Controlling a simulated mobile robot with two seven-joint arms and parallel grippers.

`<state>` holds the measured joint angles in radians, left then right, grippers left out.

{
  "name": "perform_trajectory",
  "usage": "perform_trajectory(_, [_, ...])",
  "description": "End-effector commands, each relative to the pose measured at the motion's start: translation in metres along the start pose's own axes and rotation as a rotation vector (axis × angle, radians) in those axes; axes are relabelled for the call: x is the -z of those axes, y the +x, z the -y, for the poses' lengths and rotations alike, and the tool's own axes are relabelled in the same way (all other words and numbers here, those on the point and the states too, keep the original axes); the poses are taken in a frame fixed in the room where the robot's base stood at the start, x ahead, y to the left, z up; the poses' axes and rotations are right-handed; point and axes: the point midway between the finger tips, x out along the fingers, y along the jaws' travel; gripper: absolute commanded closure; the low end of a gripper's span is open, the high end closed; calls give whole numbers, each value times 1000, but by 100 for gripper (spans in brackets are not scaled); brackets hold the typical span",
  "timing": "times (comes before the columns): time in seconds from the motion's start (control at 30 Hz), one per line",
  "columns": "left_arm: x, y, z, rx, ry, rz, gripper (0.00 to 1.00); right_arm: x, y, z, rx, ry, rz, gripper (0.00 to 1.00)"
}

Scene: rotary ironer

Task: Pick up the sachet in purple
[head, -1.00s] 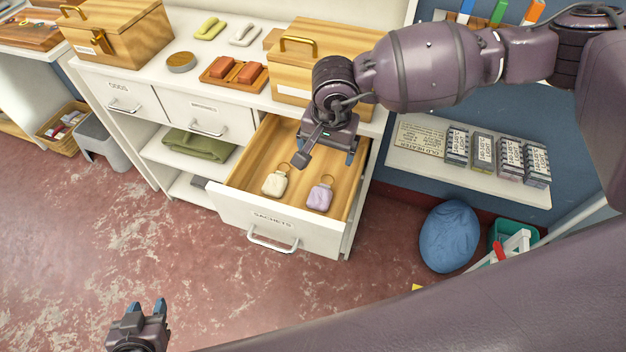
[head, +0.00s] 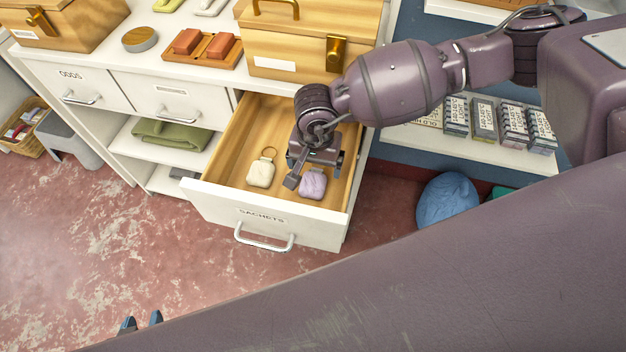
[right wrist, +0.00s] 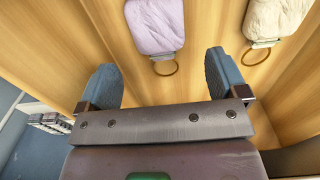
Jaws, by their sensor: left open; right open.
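The purple sachet (head: 312,184) lies in the open drawer marked SACHETS (head: 268,225), to the right of a cream sachet (head: 260,174). My right gripper (head: 314,160) is inside the drawer area, over the far end of the purple sachet, and hides its ring in the head view. In the right wrist view the purple sachet (right wrist: 155,25) and its brass ring lie ahead of the open, empty fingers (right wrist: 163,85). The cream sachet (right wrist: 275,18) shows at the upper right there. My left gripper (head: 140,322) is open and empty at the bottom left, mostly hidden behind my own arm.
The drawer's wooden walls enclose the sachets. A wooden box (head: 300,45) stands on the counter above. A tray with orange blocks (head: 203,48) is beside it. A shelf with labelled packs (head: 485,118) and a blue bundle (head: 447,200) are at the right.

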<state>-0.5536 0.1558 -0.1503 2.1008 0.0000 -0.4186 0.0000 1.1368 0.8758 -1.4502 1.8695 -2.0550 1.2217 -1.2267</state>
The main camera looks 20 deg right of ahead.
Motion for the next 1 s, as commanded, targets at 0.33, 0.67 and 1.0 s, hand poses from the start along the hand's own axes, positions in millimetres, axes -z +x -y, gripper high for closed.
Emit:
perform_trajectory(0.33, [-10, 5, -3, -2, -6, 16, 57, -4, 41, -1, -4, 2, 4, 8])
perform_trajectory(0.67, [-6, 7, -4, -2, -10, 9, 57, -3, 50, 0, 0, 1, -1, 8])
perform_trajectory(1.0, [-7, 7, -2, -3, -3, 10, 57, -3, 50, 0, -1, 1, -1, 58])
